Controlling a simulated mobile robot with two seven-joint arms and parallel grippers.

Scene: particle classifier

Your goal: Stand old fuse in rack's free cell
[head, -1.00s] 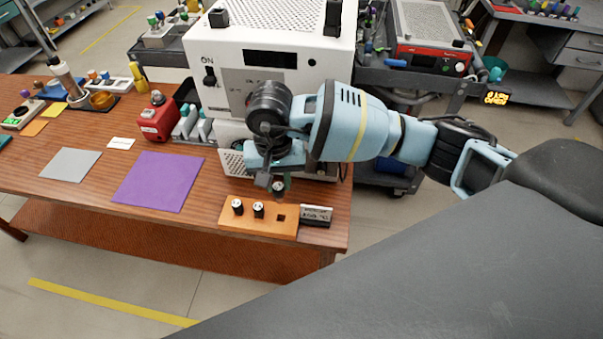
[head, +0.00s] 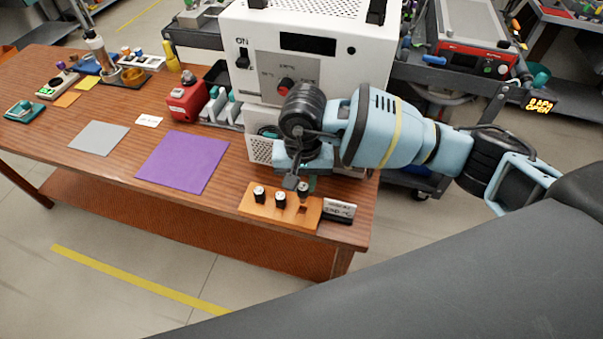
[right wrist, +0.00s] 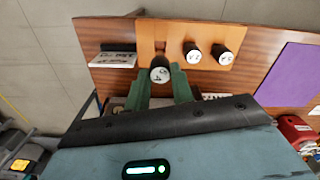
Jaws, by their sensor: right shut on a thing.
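The old fuse, a dark cylinder with a white marked top (right wrist: 160,73), is held upright or nearly so between the fingers of my right gripper (right wrist: 160,84). In the head view the fuse (head: 303,188) is at the right end of the orange rack (head: 270,212), over the free cell. Whether its lower end is inside the cell I cannot tell. Two similar fuses (head: 259,194) (head: 281,199) stand in the rack's other cells. The wrist view shows the rack (right wrist: 210,32) beyond the held fuse. My left gripper is not in view.
A small label stand (head: 341,209) is right beside the rack. The white machine (head: 310,62) stands close behind my gripper. A purple mat (head: 182,162) and a grey mat (head: 99,138) lie to the left. The table's front edge is just before the rack.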

